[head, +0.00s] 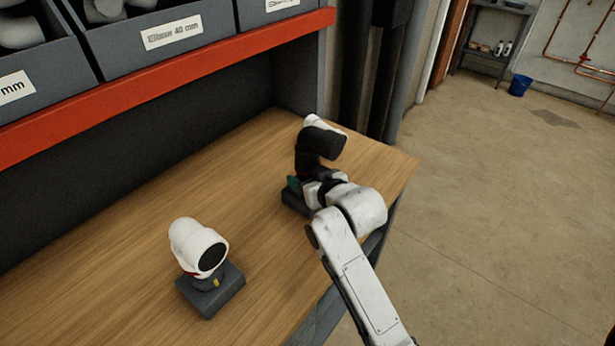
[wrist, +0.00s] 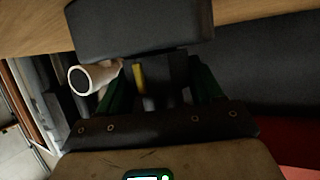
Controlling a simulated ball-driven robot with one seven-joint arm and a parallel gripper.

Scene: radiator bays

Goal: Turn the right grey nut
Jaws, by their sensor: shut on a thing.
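The right fitting has a black elbow (head: 316,147) with a white end, standing on a dark base block (head: 293,199) near the bench's right end. Its grey nut is hidden behind my gripper (head: 301,186) in the head view. In the wrist view the dark grey nut (wrist: 165,73), with a yellow mark on its left part, sits between my green fingers, which are shut on it. The base block (wrist: 140,25) is just beyond it at the top. A white pipe end (wrist: 92,77) shows to the left.
A second fitting, a white elbow (head: 190,242) on a grey nut and dark base (head: 213,297), stands to the left on the wooden bench (head: 120,262). A red shelf edge (head: 170,85) with grey bins runs above the back. Open floor lies to the right.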

